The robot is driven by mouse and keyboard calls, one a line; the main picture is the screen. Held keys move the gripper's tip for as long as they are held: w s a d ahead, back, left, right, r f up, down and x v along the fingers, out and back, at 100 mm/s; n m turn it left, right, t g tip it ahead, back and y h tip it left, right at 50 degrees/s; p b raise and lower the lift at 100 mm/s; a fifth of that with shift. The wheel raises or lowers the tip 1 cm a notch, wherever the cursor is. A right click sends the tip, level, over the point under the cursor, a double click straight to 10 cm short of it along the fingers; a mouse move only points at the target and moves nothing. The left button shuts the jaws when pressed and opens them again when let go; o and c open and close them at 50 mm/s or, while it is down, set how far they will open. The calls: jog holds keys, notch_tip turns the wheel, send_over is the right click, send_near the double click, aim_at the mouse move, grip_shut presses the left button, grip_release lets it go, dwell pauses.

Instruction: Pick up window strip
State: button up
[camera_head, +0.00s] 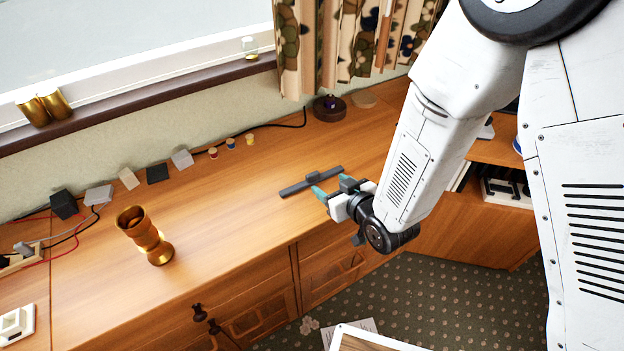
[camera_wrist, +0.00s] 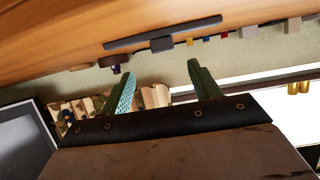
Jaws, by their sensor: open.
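The window strip (camera_head: 298,187) is a long, thin dark grey bar lying on the wooden cabinet top. It also shows in the wrist view (camera_wrist: 190,29), above the fingertips, with a small dark block at its middle. My gripper (camera_head: 332,188) is at the strip's near right side in the head view, and one teal finger overlaps the strip's edge in the picture. In the wrist view my gripper (camera_wrist: 161,70) has its two fingers spread wide with nothing between them. I cannot tell its height above the top.
A brass vase (camera_head: 147,238) stands left on the cabinet top (camera_head: 225,225). Small blocks (camera_head: 182,158) and little coloured pots (camera_head: 230,143) line the wall side. A dark round base (camera_head: 329,110) sits by the curtain (camera_head: 340,45). The top around the strip is clear.

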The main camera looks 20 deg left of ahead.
aim_at(314, 176)
jog(key=x, duration=0.7)
jog(key=shift+s+a+f, duration=0.1)
jog(key=shift+a+f, duration=0.1)
jog(key=shift+a, duration=0.1)
jog(key=c, duration=1.1)
